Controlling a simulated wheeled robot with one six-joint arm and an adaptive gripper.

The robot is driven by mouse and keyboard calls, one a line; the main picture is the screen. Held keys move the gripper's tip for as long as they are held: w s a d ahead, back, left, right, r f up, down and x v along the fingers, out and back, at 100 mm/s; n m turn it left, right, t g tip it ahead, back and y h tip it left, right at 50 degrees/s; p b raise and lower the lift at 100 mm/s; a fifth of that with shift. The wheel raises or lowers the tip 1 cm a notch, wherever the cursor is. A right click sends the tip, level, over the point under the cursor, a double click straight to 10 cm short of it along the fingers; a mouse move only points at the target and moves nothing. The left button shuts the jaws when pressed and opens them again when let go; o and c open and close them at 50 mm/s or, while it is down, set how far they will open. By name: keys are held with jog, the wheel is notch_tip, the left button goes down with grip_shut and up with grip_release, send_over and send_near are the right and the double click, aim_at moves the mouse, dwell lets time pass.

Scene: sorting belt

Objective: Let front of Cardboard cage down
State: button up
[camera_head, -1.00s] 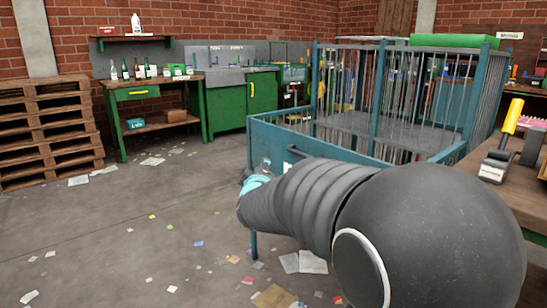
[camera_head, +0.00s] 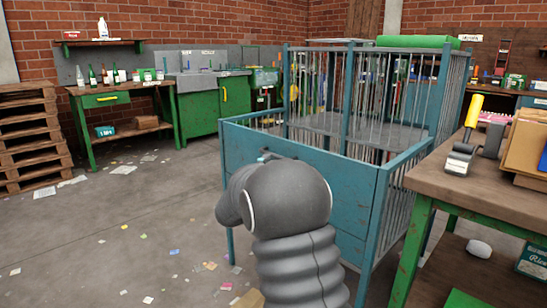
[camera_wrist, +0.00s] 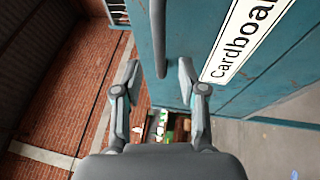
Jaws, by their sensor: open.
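The cage (camera_head: 348,187) is blue-green, with a solid front panel and barred sides, and its front stands upright in the head view. In the wrist view the front panel (camera_wrist: 283,82) fills the upper right, with a white label (camera_wrist: 243,38) reading "Cardboa…". A grey bar handle (camera_wrist: 158,38) is on the panel. My gripper (camera_wrist: 160,72) is open, with one finger on either side of the handle's end in the picture. I cannot tell whether the fingers touch it or how deep they reach. In the head view my arm hides the gripper and part of the panel.
A wooden workbench (camera_head: 442,181) with green legs stands close on the right, with tools and boxes on top. Pallets (camera_head: 28,130) are stacked at the left. Open floor (camera_head: 90,235) with scattered paper scraps lies left of the cage.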

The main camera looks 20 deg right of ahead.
aim_at(273, 156)
jog(key=x, duration=0.6)
jog(key=shift+w+d+r, duration=0.1)
jog(key=shift+w+d, duration=0.2)
jog(key=shift+c, duration=0.2)
grip_shut()
jog(key=shift+a, duration=0.1)
